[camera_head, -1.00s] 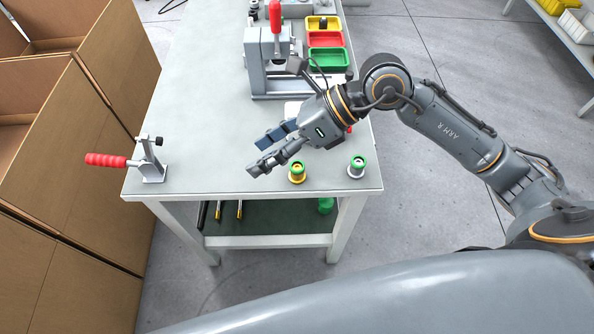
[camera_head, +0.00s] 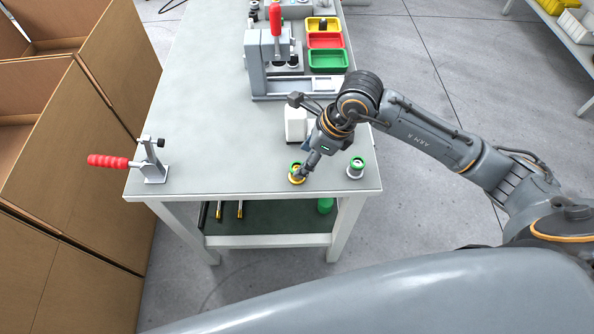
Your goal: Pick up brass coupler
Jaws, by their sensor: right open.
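The brass coupler (camera_head: 295,178), yellow-gold with a green ring on top, stands upright near the front edge of the table (camera_head: 220,150). My right gripper (camera_head: 301,173) points down at it from above right, with its fingers right at the coupler. The fingers partly hide the coupler's right side, and I cannot tell whether they touch it. The right gripper is open. A similar silver coupler (camera_head: 356,169) with a green top stands to the right. My left gripper does not show.
A red-handled toggle clamp (camera_head: 150,172) is at the table's front left corner. A press fixture (camera_head: 258,75) and yellow, red and green trays (camera_head: 327,60) stand farther back. A white block (camera_head: 295,124) is behind my right gripper. The table's left middle is clear.

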